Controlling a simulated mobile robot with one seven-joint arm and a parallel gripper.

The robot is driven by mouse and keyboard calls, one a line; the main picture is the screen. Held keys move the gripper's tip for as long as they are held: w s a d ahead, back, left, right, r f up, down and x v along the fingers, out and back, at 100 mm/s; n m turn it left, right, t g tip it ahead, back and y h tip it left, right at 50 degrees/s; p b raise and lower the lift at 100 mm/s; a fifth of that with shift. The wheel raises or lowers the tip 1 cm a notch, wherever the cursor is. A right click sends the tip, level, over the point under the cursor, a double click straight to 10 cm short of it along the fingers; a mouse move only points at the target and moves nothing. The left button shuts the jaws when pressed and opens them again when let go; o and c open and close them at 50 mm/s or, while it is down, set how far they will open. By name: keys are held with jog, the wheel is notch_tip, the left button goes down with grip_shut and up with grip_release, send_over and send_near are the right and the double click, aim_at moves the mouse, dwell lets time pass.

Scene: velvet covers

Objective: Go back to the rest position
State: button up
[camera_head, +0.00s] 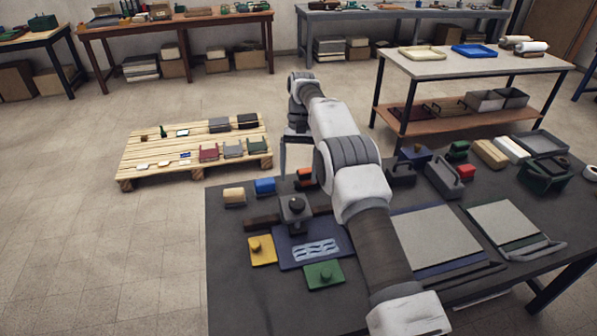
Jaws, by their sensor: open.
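My gripper (291,148) hangs beyond the far edge of the dark table (235,290), between that table and the wooden pallet (140,176). One finger shows clearly, pointing down; the rest is partly hidden behind my arm. The jaws are open and I see nothing held in them. My arm reaches from the bottom of the view up and over the table, then bends down at its far end.
A white-topped bench (440,68) stands at the back right. Floor at left is clear.

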jog(key=s+d+r+t, duration=0.2)
jog(key=s+d+r, duration=0.15)
jog(key=r, duration=0.45)
jog(key=s+d+r+t, duration=0.1)
jog(key=s+d+r, duration=0.25)
jog(key=r, duration=0.35)
jog(key=s+d+r+t, duration=0.2)
jog(key=s+r, duration=0.2)
jog(key=r, duration=0.4)
jog(key=s+d+r+t, duration=0.1)
jog(key=s+d, duration=0.1)
jog(key=s, duration=0.5)
jog(key=s+d+r+t, duration=0.2)
jog(key=s+d, duration=0.1)
jog(key=s, duration=0.3)
jog(key=s+d+f+t, duration=0.2)
jog(key=s+f, duration=0.4)
jog(key=s, duration=0.6)
jog(key=shift+d+n, duration=0.15)
jog(key=shift+n, duration=0.25)
